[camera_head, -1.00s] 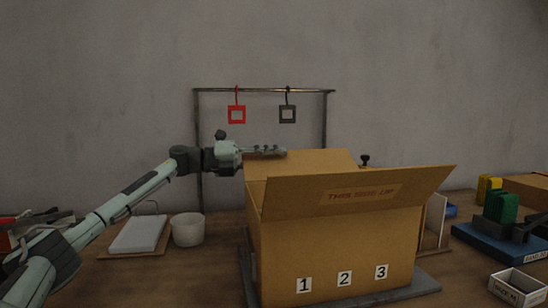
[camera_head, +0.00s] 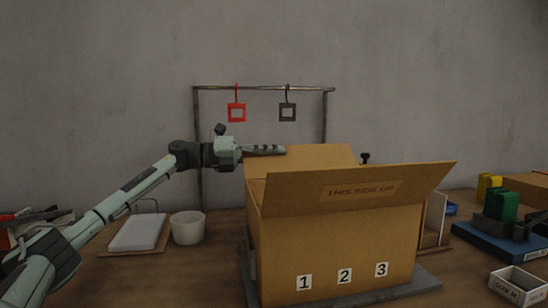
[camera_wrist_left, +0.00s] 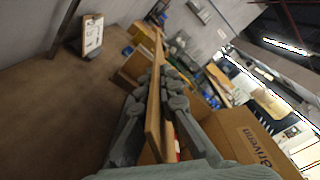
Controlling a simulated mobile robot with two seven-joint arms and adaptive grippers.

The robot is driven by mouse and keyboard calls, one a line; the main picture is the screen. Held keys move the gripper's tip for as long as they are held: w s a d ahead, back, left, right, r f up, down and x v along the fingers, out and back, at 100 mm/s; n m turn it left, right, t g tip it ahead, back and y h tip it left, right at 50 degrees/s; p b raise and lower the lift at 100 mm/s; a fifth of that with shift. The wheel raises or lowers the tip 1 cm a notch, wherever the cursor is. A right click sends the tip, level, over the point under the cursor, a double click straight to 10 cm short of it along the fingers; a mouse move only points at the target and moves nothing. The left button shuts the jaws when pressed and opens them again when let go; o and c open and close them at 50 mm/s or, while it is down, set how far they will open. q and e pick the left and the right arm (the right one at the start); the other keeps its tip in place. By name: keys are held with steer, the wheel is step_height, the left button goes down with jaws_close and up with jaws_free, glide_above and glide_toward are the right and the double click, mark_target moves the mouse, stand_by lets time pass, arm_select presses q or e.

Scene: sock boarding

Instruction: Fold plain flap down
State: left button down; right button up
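The cardboard box stands in the head view with its labelled front flap (camera_head: 375,190), marked THIS SIDE UP, leaning outward. The plain flap (camera_head: 312,158) stands up at the back of the box, without print on the side I see. My left gripper (camera_head: 268,150) is at the upper left edge of this flap. In the left wrist view, the board of the plain flap (camera_wrist_left: 153,115) runs between the two fingers of my left gripper (camera_wrist_left: 156,82), which look closed on it from both sides. The box's inside is mostly hidden by the front flap. My right gripper is not in view.
A rack with a red square tag (camera_head: 237,113) and a dark square tag (camera_head: 288,113) stands behind the box. A white tub (camera_head: 188,228) and a white pad (camera_head: 137,233) are at left. A blue tray (camera_head: 490,240) and a small white box (camera_head: 518,287) are at right.

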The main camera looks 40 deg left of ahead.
mark_target(254, 164)
arm_select(q)
steer(key=shift+s+d+r+m, duration=0.1)
steer(key=shift+d+m, duration=0.05)
steer(key=shift+m, duration=0.25)
steer(key=r+m+b, duration=0.1)
steer(key=s+d+m+b, duration=0.1)
steer(key=m, duration=0.1)
steer(key=shift+d+r+m, duration=0.2)
steer(key=shift+r+m, duration=0.1)
steer(key=shift+r, duration=0.05)
steer(key=shift+s+d+r+m+b, duration=0.4)
steer(key=shift+m+b, duration=0.25)
steer(key=shift+m, duration=0.15)
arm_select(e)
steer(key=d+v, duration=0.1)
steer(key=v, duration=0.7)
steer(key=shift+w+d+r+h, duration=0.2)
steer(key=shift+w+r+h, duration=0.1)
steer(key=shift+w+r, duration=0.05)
arm_select(q)
steer(key=c, duration=1.8)
jaws_free()
steer(key=shift+o, duration=0.2)
steer(key=v, duration=0.5)
steer(key=shift+s+a+f, duration=0.15)
steer(key=shift+s, duration=0.05)
steer(key=v, duration=0.6)
steer(key=shift+s, duration=0.25)
